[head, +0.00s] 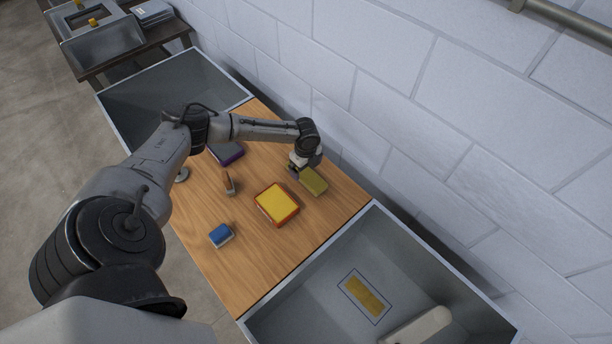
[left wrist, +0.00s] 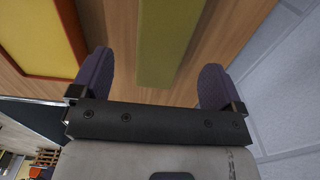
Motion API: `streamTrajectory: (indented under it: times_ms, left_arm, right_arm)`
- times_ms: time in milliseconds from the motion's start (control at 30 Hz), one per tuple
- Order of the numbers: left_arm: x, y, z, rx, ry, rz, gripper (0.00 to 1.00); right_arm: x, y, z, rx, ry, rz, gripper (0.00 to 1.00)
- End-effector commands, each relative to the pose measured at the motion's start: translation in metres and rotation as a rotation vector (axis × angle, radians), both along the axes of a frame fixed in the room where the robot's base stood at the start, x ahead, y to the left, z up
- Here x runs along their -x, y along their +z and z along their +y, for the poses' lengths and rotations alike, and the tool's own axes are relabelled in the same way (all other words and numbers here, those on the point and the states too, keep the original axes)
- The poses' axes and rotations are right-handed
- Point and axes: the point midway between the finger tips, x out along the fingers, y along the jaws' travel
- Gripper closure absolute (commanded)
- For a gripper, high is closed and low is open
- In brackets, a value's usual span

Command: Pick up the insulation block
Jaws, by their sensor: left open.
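The olive-green block (head: 313,181), which I take to be the insulation block, lies on the wooden worktop near the wall. My left gripper (head: 298,170) is at the end of this block nearer the bin at the back. In the left wrist view the block (left wrist: 169,40) runs lengthwise between the two open fingers (left wrist: 156,68), with a gap on each side. The fingers hold nothing. My right gripper does not show.
A yellow block with an orange-red border (head: 277,204) lies close beside. A blue block (head: 221,235), a small tool (head: 229,184) and a dark purple-edged item (head: 228,153) are on the worktop (head: 258,262). Grey bins (head: 290,325) and (head: 222,75) flank it; the wall is close.

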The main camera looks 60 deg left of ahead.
Motion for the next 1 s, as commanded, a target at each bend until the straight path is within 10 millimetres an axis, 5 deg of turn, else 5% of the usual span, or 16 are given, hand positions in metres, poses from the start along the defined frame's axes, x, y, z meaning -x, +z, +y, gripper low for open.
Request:
streamTrajectory:
  times_ms: [500, 867, 1000]
  left_arm:
    - [-0.002, -0.049, 0.003, -0.001, 0.002, 0.001, 0.06]
    - [-0.002, -0.055, 0.003, -0.001, 0.001, 0.001, 0.06]
    - [-0.002, -0.055, 0.003, -0.001, 0.001, 0.001, 0.2]
  right_arm:
    - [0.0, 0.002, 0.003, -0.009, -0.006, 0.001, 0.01]
    - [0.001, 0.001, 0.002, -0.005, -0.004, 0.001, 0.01]
    - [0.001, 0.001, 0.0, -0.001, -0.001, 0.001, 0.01]
